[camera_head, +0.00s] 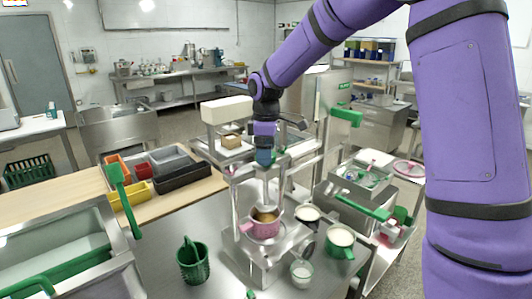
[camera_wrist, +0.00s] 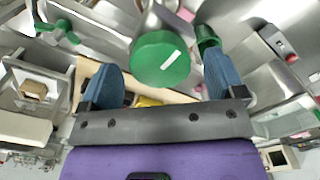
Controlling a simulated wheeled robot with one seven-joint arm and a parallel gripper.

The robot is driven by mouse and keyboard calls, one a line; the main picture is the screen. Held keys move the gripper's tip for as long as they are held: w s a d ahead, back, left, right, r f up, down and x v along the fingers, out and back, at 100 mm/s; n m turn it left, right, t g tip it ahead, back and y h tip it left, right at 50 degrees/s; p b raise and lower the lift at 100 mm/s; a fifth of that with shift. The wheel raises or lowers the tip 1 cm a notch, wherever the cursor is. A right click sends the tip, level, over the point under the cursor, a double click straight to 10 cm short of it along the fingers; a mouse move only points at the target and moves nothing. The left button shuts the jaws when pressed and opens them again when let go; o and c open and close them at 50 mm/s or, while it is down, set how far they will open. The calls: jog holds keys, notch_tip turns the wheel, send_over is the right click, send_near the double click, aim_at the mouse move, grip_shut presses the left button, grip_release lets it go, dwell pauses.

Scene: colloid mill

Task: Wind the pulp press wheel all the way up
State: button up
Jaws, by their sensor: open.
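The press (camera_head: 238,180) is a steel frame in the middle of the head view, with a pink pot (camera_head: 262,229) inside it. A round green disc with a white stripe, which looks like the press wheel (camera_wrist: 160,58), shows in the wrist view. In the head view only a little green of the wheel (camera_head: 280,160) shows beside my fingers. My gripper (camera_head: 264,158) is above the press top, pointing down. In the wrist view, its blue fingers (camera_wrist: 161,75) are apart on either side of the disc, with visible gaps. Nothing is held between them.
A green basket (camera_head: 193,262), a green mug (camera_head: 340,243) and a clear cup (camera_head: 301,273) stand around the press. Coloured bins (camera_head: 130,197) lie on the wooden counter at left. A green-handled machine (camera_head: 362,178) stands close at right.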

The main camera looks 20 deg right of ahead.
notch_tip(320, 180, up, 10)
dwell(0.5)
jog(key=s+d+r+m+t, duration=0.1)
jog(key=s+d+r+m, duration=0.15)
jog(key=s, duration=0.65)
jog(key=s+d+r+m+t, duration=0.15)
jog(key=s+r+m, duration=0.25)
jog(key=s, duration=0.5)
jog(key=s+d+f+m+t, duration=0.1)
jog(key=s+f+m, duration=0.1)
jog(key=s, duration=0.6)
jog(key=s+d+f+m+t, duration=0.2)
jog(key=s+m, duration=0.2)
jog(key=s, duration=0.4)
jog(key=shift+f, duration=0.2)
